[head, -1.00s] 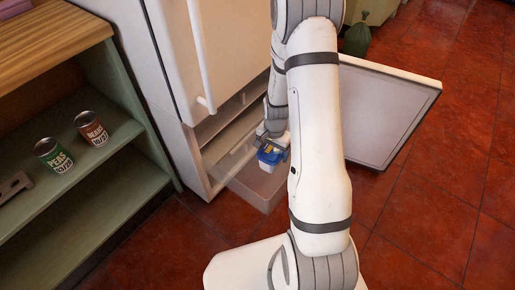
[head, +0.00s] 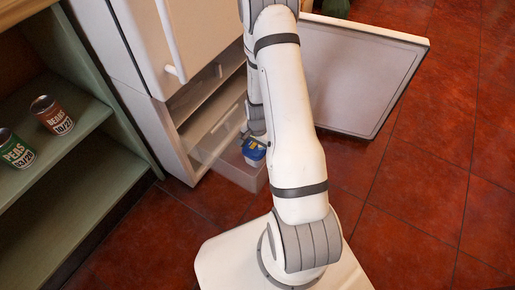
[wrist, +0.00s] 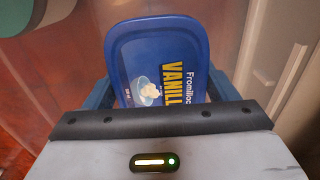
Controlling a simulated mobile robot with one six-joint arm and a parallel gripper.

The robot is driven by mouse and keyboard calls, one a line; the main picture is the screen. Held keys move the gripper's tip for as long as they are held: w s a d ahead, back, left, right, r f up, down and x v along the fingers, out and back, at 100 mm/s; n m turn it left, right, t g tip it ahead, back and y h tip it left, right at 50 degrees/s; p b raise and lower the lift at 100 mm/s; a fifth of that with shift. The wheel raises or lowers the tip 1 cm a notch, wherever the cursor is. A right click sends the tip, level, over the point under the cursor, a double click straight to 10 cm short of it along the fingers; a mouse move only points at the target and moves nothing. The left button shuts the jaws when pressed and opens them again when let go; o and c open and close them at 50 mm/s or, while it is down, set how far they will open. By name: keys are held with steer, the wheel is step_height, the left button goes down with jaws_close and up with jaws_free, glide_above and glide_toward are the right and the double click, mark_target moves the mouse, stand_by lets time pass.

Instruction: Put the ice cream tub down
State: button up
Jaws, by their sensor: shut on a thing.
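The ice cream tub (wrist: 165,62) has a blue lid with yellow "VANILL" lettering and a picture of a bowl; its lid faces the wrist camera. In the head view the tub (head: 254,153) is small, blue and pale-sided, at the pulled-out clear freezer drawer (head: 225,168). My gripper (head: 253,136) is shut on the tub from above. In the wrist view my gripper (wrist: 158,92) has its dark fingers at the two sides of the tub. The tub's underside is hidden, so I cannot tell whether it touches the drawer floor.
The white fridge (head: 140,50) stands left of my arm, its lower door (head: 365,75) swung open to the right. A green shelf (head: 95,180) at left holds a peas can (head: 14,150) and a beans can (head: 50,115). Red tiled floor is clear at right.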

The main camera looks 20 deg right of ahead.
steer(key=shift+f, duration=0.15)
steer(key=o, duration=1.1)
steer(key=shift+f, duration=0.15)
steer(key=shift+o, duration=0.2)
step_height(320, 180, up, 20)
steer(key=a+n+p, duration=0.2)
steer(key=p, duration=0.3)
steer(key=s+a+r+n, duration=0.3)
steer(key=s+r+n, duration=0.1)
steer(key=s+r, duration=0.3)
steer(key=s+a+r+n+t, duration=0.1)
steer(key=s+a+r+n, duration=0.3)
steer(key=s+r, duration=0.4)
step_height(320, 180, up, 4)
steer(key=shift+a+r+n, duration=0.2)
steer(key=shift+r+n, duration=0.05)
steer(key=shift+n, duration=0.35)
steer(key=shift+s, duration=0.1)
